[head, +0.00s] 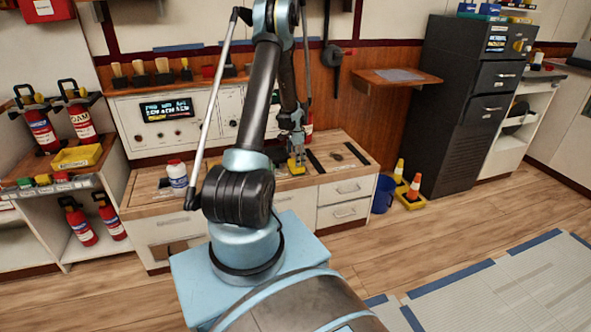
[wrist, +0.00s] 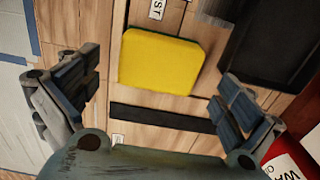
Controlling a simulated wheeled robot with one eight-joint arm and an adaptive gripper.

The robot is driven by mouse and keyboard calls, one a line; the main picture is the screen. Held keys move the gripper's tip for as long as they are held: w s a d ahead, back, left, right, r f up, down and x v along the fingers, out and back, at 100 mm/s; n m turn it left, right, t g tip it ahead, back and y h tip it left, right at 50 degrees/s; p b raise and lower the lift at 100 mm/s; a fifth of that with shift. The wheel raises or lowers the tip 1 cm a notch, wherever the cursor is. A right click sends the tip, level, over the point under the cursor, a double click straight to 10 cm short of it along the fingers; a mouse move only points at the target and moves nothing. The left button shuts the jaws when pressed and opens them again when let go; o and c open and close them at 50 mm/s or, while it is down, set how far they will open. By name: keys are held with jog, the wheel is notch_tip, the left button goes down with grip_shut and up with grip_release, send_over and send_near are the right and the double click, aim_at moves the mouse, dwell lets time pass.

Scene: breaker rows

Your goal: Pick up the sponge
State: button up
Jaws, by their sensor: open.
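The yellow sponge (wrist: 160,62) lies flat on the wooden counter in the wrist view, with a thin green edge along its top side. In the head view the sponge (head: 296,166) is a small yellow patch just below my gripper (head: 297,150), partly hidden by it. In the wrist view my gripper (wrist: 158,95) is open, its two fingers wide apart to the left and right of the sponge. The fingers do not touch it, and nothing is between them in their grip. The exact height above the counter is hard to tell.
A dark strip (wrist: 162,117) lies beside the sponge on the counter (head: 345,168). A black tray-like thing (wrist: 268,45) is at the upper right in the wrist view. A red and white container (wrist: 290,160) stands near the right finger. A white jar (head: 177,174) stands farther left.

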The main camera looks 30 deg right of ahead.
jog(key=shift+f, duration=1.9)
jog(key=c, duration=0.9)
notch_tip(320, 180, up, 10)
jog(key=shift+r, duration=0.1)
jog(key=shift+a, duration=0.1)
jog(key=shift+c, duration=0.4)
